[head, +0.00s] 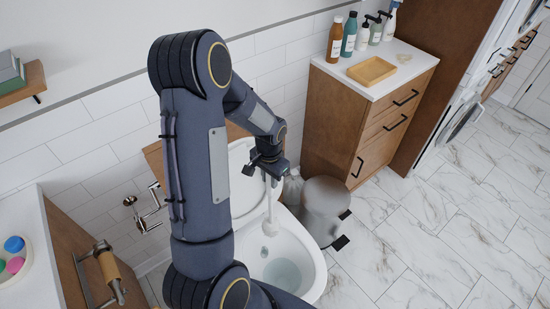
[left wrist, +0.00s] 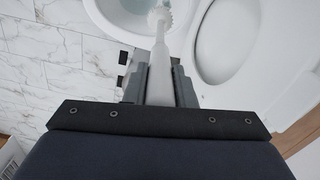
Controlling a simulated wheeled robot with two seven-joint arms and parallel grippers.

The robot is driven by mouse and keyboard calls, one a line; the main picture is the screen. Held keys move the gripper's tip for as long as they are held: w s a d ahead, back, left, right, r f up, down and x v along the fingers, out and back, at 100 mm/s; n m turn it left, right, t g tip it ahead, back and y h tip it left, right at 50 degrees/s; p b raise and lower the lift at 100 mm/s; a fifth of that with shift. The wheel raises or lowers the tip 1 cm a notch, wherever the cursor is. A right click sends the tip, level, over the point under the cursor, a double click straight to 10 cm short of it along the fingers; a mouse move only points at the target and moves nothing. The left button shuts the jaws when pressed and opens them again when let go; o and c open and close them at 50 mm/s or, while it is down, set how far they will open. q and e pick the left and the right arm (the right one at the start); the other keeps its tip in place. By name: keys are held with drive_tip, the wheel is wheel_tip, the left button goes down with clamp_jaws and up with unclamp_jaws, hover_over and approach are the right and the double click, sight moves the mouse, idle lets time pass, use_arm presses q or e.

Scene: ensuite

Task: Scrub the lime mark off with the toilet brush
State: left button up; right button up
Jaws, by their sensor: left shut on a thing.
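My left gripper (head: 268,166) is shut on the handle of the white toilet brush (head: 270,205), which hangs down over the toilet. In the left wrist view the brush (left wrist: 160,60) stands between the two fingers (left wrist: 160,84), its bristle head pointing toward the bowl. In the head view the bristle head (head: 270,228) is at the back part of the bowl opening. The toilet bowl (head: 309,246) is open, with water in it, and also shows in the left wrist view (left wrist: 104,12). The raised lid (head: 241,190) is behind the brush. I cannot make out the lime mark. My right gripper is not in view.
A grey pedal bin (head: 324,207) stands close to the right of the toilet. A wooden cabinet (head: 340,122) with bottles and a tray (head: 372,71) is behind it. A paper holder (head: 108,268) is at lower left. The marble floor (head: 440,220) at right is clear.

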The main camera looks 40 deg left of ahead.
sight(270, 217)
use_arm(q)
wheel_tip(270, 217, down, 20)
drive_tip(key=b, duration=1.5)
drive_tip(key=shift+f+b, duration=0.85)
drive_tip(key=shift+f, duration=0.1)
drive_tip(key=shift+f+b, duration=0.9)
drive_tip(key=shift+f, duration=0.15)
